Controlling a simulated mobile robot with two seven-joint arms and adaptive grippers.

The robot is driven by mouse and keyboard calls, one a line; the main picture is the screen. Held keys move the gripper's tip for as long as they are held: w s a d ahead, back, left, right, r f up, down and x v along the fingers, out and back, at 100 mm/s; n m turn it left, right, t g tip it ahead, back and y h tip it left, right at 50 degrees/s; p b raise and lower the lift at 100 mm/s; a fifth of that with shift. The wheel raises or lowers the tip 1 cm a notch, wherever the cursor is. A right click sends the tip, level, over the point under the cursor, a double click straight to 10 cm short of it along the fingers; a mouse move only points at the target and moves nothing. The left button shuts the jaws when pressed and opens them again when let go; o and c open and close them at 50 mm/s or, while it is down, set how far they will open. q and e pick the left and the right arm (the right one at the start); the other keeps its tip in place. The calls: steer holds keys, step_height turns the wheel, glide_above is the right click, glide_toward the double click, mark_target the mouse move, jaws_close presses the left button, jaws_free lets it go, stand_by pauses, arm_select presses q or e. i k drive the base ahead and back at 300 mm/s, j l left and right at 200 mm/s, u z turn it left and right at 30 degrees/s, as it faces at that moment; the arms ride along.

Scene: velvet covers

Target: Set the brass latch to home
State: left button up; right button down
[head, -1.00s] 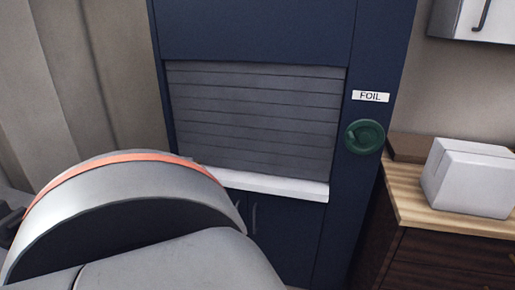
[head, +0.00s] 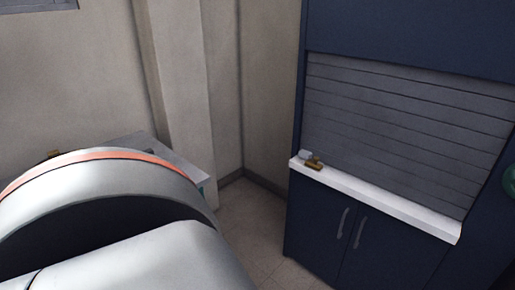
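A small brass-coloured piece (head: 314,163), which looks like a latch, sits at the left end of the white ledge (head: 385,205) under the closed grey shutter. A small pale piece (head: 305,155) is beside it at its left. It is too small to tell which position the latch is in. Another small brass-coloured bit (head: 54,154) shows at the far left, mostly hidden behind a rounded grey part with an orange band. Neither of my grippers is in view.
The dark blue cabinet (head: 315,225) has two lower doors with handles. A grey slatted shutter (head: 400,130) covers its opening. A green round knob (head: 509,182) is cut off at the right edge. A grey-topped surface (head: 180,158) stands at the left wall. Floor (head: 255,215) shows between them.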

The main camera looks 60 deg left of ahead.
mark_target(314, 164)
steer(key=u, duration=1.35)
